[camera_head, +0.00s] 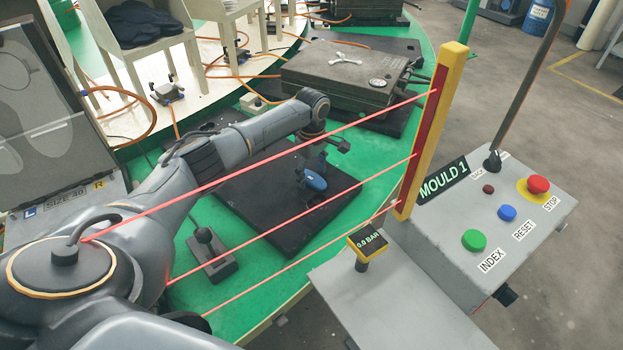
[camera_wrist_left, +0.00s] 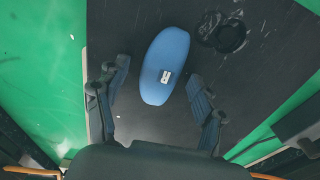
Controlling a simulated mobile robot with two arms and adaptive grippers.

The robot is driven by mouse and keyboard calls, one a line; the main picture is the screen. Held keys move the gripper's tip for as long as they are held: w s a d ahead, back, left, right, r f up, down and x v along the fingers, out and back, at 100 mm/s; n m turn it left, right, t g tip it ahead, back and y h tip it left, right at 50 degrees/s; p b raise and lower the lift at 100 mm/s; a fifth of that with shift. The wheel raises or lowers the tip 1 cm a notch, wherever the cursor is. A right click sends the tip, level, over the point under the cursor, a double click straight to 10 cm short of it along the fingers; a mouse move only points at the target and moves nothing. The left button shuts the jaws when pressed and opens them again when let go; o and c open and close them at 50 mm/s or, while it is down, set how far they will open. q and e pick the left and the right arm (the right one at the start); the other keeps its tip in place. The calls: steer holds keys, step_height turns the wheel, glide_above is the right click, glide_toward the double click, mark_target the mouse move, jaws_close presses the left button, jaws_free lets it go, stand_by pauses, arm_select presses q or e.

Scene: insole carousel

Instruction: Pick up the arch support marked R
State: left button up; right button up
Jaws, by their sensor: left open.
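A blue oval arch support (camera_head: 313,182) lies on a black plate on the green carousel. In the left wrist view the arch support (camera_wrist_left: 167,55) carries a small white tag whose mark is too small to read. My left gripper (camera_head: 324,157) is over the arch support in the head view. In the left wrist view its two fingers (camera_wrist_left: 157,74) stand apart, one on each side of the near half of the arch support, with nothing held. I cannot tell how far above it the fingertips are. My right gripper is not in view.
The black plate (camera_head: 262,220) has a dark round fitting (camera_wrist_left: 230,37) beside the arch support. A grey mould box (camera_head: 340,75) stands behind. Red beams run from a yellow post (camera_head: 440,110) across my arm. A button panel (camera_head: 480,235) is at right.

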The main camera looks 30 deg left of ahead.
arm_select(q)
steer(key=c, duration=1)
steer(key=shift+o, duration=0.2)
steer(key=shift+r, duration=0.1)
